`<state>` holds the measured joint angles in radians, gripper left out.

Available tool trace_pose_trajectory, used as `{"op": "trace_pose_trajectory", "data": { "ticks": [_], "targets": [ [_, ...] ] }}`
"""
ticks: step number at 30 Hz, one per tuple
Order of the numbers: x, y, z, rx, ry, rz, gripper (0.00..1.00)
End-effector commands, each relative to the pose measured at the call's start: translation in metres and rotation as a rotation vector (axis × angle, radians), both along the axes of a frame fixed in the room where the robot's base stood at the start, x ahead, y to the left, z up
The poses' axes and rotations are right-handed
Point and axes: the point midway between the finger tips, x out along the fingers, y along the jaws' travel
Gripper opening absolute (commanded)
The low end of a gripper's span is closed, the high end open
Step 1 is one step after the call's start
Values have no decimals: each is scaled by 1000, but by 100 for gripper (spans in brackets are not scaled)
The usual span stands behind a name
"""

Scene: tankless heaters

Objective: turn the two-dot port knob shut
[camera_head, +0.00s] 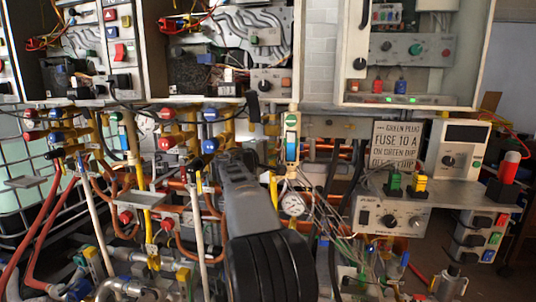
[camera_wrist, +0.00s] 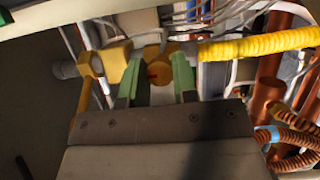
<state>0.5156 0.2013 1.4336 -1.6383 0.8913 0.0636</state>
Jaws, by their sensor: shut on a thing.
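In the wrist view, the two green fingertips of my gripper (camera_wrist: 158,82) stand on either side of a small brass-yellow knob (camera_wrist: 157,66) with a reddish mark, on a brass fitting. The fingers are shut on this knob. I cannot make out two dots on it, and its turn angle is unclear. In the head view, my arm reaches up from the bottom middle to the pipework under the left heater cabinets, and it hides the fingertips and the held knob.
A yellow corrugated hose (camera_wrist: 258,46) runs to the right of the knob. Copper pipes (camera_wrist: 268,85) stand close on the right. A pressure gauge (camera_head: 294,204) sits right of my arm. A grey control box (camera_head: 390,215) is farther right. The pipework is crowded, with little free room.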

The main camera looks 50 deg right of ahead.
Motion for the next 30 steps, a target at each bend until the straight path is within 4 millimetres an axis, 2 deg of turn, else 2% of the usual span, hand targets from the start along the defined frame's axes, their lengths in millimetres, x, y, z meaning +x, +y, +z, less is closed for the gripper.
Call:
{"op": "trace_pose_trajectory", "data": {
  "ticks": [13,14,21,30],
  "targets": [
    [0,0,-1,6,-8,-1,3],
    [0,0,-1,6,-7,-1,29],
    [0,0,0,5,-7,-1,52],
    [0,3,0,5,-7,0,53]
  ]
}}
